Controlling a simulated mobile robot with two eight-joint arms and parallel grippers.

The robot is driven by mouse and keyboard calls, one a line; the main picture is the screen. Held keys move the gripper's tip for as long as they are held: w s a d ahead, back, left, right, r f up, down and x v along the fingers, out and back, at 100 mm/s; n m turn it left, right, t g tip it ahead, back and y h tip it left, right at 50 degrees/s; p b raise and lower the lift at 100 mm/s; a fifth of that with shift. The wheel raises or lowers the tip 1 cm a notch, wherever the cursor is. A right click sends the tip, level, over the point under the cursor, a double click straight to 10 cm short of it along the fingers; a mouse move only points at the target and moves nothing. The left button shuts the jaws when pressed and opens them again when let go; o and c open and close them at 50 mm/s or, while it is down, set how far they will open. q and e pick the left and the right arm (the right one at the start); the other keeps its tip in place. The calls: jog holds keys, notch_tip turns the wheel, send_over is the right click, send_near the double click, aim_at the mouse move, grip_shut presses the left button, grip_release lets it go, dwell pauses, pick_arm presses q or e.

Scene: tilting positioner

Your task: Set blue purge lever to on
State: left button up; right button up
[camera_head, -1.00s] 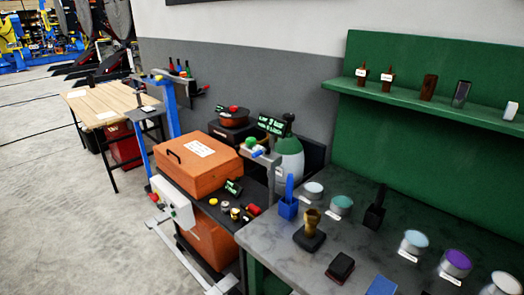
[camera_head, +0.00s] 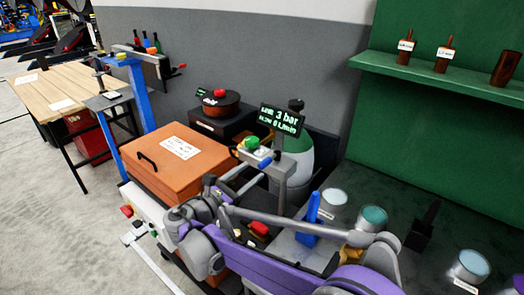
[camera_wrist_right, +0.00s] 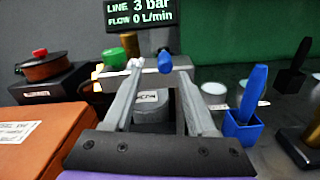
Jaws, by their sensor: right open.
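A display (camera_head: 281,121) above reads line 3 bar, flow 0 L/min. My right gripper (camera_head: 251,177) is open and close in front of the block. In the right wrist view its two grey fingers (camera_wrist_right: 160,76) are apart with nothing held between them. My left gripper is out of view.
An orange case (camera_head: 178,158) lies left of my right arm. A blue holder (camera_head: 307,228) with an upright blue tool and several round tins stand on the bench to the right. A red-topped pot (camera_head: 221,103) sits behind. A grey-green cylinder (camera_head: 298,150) stands behind the valve block.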

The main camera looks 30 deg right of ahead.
aim_at(270, 159)
jog(key=shift+s+d+r, duration=0.1)
jog(key=shift+d+r, duration=0.05)
jog(key=shift+d, duration=0.4)
jog(key=shift+s+d+r, duration=0.1)
jog(key=shift+d+r, duration=0.05)
jog(key=shift+d, duration=0.4)
jog(key=p+x, duration=0.1)
jog(key=x, duration=0.7)
jog(key=shift+w+d+f, duration=0.1)
jog(key=shift+w+f, duration=0.05)
jog(key=shift+w, duration=0.15)
grip_shut()
